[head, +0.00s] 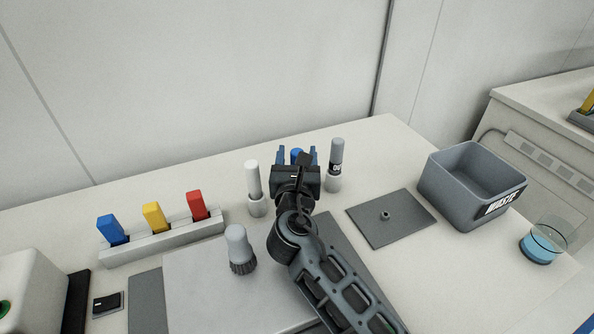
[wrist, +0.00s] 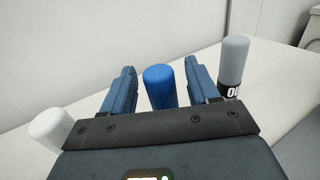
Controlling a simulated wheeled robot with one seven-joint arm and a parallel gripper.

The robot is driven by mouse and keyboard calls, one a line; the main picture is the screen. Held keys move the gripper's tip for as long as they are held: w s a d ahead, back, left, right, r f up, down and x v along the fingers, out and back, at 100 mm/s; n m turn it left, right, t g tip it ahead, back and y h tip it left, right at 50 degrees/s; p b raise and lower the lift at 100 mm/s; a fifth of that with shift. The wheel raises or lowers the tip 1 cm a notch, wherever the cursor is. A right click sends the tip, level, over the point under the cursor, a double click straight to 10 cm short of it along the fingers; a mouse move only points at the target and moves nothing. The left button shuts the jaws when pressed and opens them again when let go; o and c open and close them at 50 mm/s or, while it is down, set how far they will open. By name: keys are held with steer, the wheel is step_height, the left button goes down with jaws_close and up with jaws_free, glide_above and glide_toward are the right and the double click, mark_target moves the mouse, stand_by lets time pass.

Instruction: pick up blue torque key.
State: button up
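A blue flat-handled piece (head: 113,229) stands at the left end of a grey rack (head: 165,240), beside a yellow one and a red one; it looks like a key handle. My gripper (head: 297,156) is far to its right, at the back of the bench. In the wrist view my gripper is open, with a blue round-topped cylinder (wrist: 160,87) between its fingers and a gap showing on each side. The cylinder's lower part is hidden. I cannot tell from its look whether the rack piece or this cylinder is the torque key.
A white-topped cylinder (head: 253,180) and a grey labelled one (head: 336,160) stand close on either side of my gripper.

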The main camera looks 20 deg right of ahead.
jaws_close()
stand_by(0.3)
steer(key=shift+r, duration=0.1)
step_height(320, 180, up, 10)
steer(key=shift+p, duration=0.6)
steer(key=c, duration=0.6)
jaws_free()
jaws_close()
